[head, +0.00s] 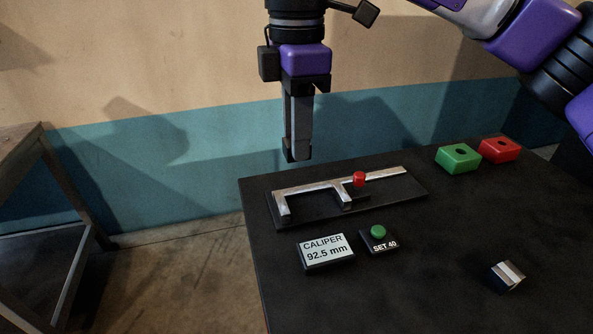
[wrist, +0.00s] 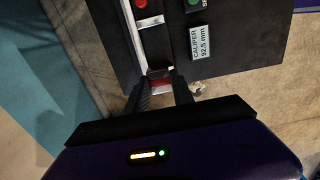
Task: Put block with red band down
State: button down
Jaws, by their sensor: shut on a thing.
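My gripper (head: 298,156) is above the table's far left edge in the head view, pointing down, with its fingers close together. In the wrist view my gripper (wrist: 162,88) is shut on the block with red band (wrist: 160,85). Only a red patch and a pale part of the block show between the fingers; in the head view the fingers hide it. The block is held up, apart from the table (head: 400,275). Below and near it lies the caliper (head: 310,186), its two jaws apart, with a red knob (head: 359,179) on its slide.
A display (head: 326,251) reads "CALIPER 92.5 mm". Beside it is a green button (head: 378,231) marked "SET 40". Another block with a pale band (head: 508,275) lies front right.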

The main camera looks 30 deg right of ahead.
notch_tip(320, 180, up, 9)
jog(key=shift+f, duration=0.15)
